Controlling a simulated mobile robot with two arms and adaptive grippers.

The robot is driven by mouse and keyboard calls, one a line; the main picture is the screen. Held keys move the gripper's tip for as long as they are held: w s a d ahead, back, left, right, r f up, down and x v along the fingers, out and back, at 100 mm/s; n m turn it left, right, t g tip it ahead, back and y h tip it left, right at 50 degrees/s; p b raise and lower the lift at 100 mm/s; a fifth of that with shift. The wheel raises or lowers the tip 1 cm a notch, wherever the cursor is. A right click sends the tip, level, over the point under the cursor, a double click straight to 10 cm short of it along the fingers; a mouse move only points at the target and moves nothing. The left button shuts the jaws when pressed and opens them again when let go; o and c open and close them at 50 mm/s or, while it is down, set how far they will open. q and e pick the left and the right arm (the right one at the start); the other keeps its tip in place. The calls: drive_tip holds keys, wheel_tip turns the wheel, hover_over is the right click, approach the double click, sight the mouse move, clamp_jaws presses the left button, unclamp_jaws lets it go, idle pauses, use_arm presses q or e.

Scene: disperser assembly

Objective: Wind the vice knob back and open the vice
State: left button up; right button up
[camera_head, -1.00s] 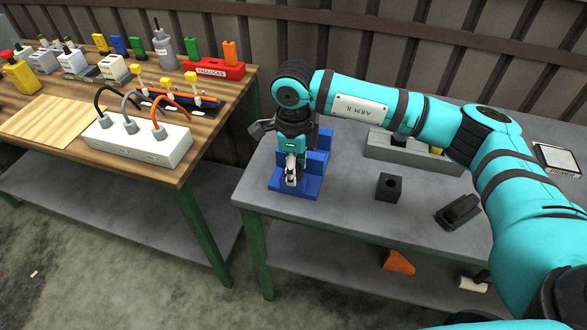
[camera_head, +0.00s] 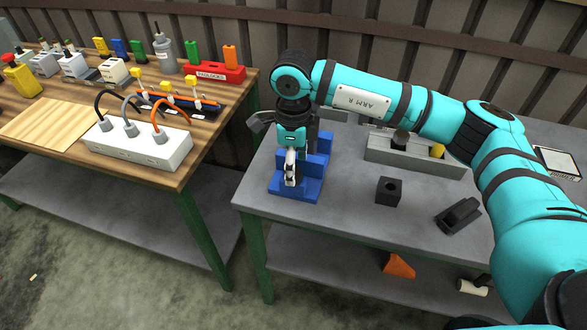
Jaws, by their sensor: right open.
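The blue vice (camera_head: 315,178) stands at the left end of the grey table, partly hidden behind my right arm. My right gripper (camera_head: 291,178) points down over the front part of the vice and is open. A light metal part shows at its fingertips; I cannot tell whether it is finger or vice. The vice knob cannot be made out; a dark grey piece (camera_head: 260,121) sticks out left of the gripper, and I cannot tell what it belongs to. My left gripper is not in view.
On the grey table (camera_head: 340,205) are a black block with a hole (camera_head: 389,190), a dark angled part (camera_head: 458,215) and a grey holder (camera_head: 412,160). A wooden table at the left carries a white socket box (camera_head: 150,150) with cables and a red rack (camera_head: 214,73).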

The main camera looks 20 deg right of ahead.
wheel_tip(320, 180, up, 9)
drive_tip(key=shift+r, duration=0.2)
idle(0.5)
